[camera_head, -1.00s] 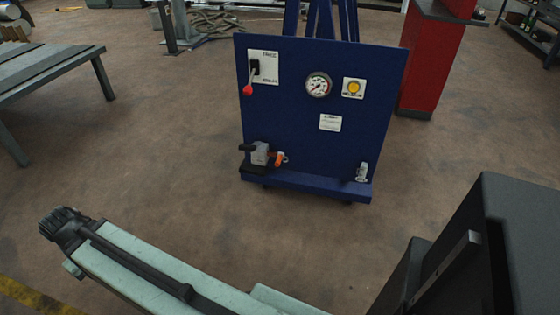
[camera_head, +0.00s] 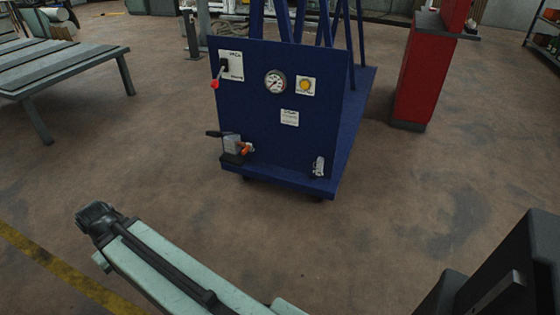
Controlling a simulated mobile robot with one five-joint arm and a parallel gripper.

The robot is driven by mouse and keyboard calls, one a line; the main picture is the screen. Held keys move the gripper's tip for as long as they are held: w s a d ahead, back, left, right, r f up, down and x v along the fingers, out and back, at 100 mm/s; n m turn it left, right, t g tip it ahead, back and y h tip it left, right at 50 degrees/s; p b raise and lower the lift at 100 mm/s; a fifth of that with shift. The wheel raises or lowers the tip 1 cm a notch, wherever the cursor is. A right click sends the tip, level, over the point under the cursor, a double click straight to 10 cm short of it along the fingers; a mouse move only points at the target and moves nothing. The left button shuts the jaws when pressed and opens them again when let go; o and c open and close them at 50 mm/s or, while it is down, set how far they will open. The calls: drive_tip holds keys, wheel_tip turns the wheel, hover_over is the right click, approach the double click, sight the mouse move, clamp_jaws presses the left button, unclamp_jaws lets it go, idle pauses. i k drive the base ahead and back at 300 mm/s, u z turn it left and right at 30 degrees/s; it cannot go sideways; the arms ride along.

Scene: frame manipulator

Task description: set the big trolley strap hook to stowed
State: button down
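The big trolley (camera_head: 237,105) is a blue cart with an upright front panel, ahead of me at the upper middle. A small silvery metal fitting (camera_head: 318,167) sits low on the panel's right side. It may be the strap hook; it is too small to tell its shape or position. A clamp-like fitting (camera_head: 232,145) with a dark handle and an orange tip sits low on the left. My pale green arm link, with a dark ribbed end, lies across the lower left, well apart from the trolley. I cannot make out gripper fingers in view.
The panel also carries a red-knobbed lever (camera_head: 215,84), a round gauge (camera_head: 275,82) and a yellow button (camera_head: 305,86). A slatted bench (camera_head: 60,70) stands left, a red cabinet (camera_head: 425,75) right. The floor before the trolley is clear.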

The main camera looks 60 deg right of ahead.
sight(250, 146)
drive_tip(key=z, duration=0.05)
drive_tip(key=k, duration=0.4)
drive_tip(key=z, duration=0.25)
drive_tip(key=i, duration=1.5)
drive_tip(key=u, duration=0.05)
